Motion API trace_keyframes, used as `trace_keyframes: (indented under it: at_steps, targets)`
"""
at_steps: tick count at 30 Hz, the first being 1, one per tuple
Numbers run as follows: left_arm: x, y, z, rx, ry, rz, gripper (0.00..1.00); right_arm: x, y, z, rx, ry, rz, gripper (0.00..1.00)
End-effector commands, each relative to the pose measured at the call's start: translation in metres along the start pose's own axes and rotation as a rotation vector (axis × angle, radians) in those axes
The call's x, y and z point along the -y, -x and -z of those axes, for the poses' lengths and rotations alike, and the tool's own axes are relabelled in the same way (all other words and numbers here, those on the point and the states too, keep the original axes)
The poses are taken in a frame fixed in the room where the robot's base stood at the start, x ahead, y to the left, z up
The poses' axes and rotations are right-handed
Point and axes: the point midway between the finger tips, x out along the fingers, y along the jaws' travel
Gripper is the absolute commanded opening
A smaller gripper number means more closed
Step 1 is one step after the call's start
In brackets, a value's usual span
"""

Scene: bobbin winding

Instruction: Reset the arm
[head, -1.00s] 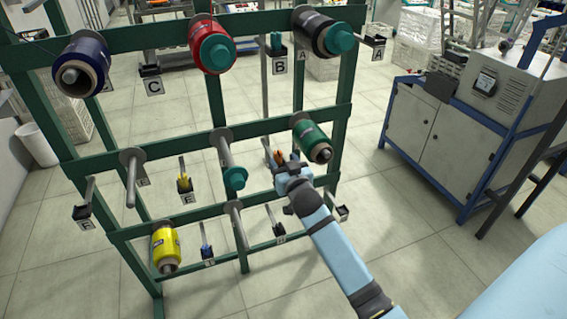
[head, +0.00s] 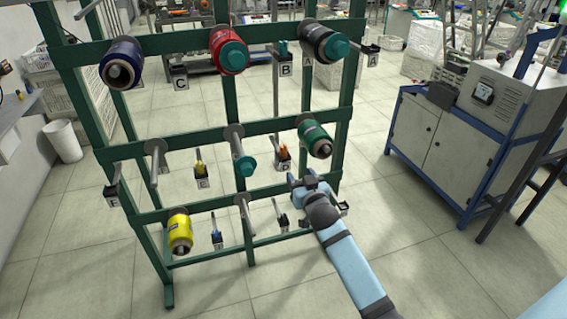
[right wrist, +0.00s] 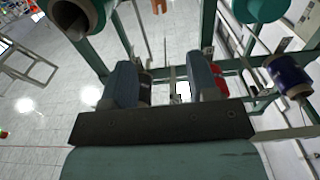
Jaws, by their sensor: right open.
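My right arm reaches in from the lower right in the head view. Its gripper (head: 308,183) is in front of the rack's lower right part, below the green bobbin (head: 315,139). In the right wrist view its two fingers (right wrist: 165,85) are apart with nothing between them. The green rack (head: 225,130) carries a blue bobbin (head: 122,64), a red bobbin (head: 226,50) and a black bobbin (head: 318,42) on top, and a yellow bobbin (head: 179,232) at the lower left. An orange item (head: 285,148) sits in the holder labelled D. My left gripper is not in view.
Several bare pegs (head: 155,160) stick out of the rack towards me. A grey machine cabinet (head: 437,150) with a blue frame stands at the right. A white bin (head: 63,141) stands at the left. The floor between rack and cabinet is clear.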

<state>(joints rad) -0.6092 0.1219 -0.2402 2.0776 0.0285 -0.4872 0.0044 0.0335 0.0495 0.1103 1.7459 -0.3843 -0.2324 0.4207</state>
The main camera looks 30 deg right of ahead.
Motion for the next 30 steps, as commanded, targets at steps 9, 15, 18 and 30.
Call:
trace_keyframes:
  at_steps: [9, 15, 18, 30]
  targets:
    - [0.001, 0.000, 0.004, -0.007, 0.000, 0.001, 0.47, 0.008, 0.018, -0.017, 0.039, 0.013, 0.023, 0.54]
    - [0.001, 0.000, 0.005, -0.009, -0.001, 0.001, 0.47, 0.051, 0.113, -0.084, 0.229, 0.059, 0.151, 0.54]
    - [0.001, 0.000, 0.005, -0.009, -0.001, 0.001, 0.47, 0.075, 0.170, -0.112, 0.333, 0.074, 0.232, 0.54]
    - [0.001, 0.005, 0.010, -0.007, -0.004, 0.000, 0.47, 0.135, 0.340, -0.146, 0.611, 0.069, 0.476, 0.54]
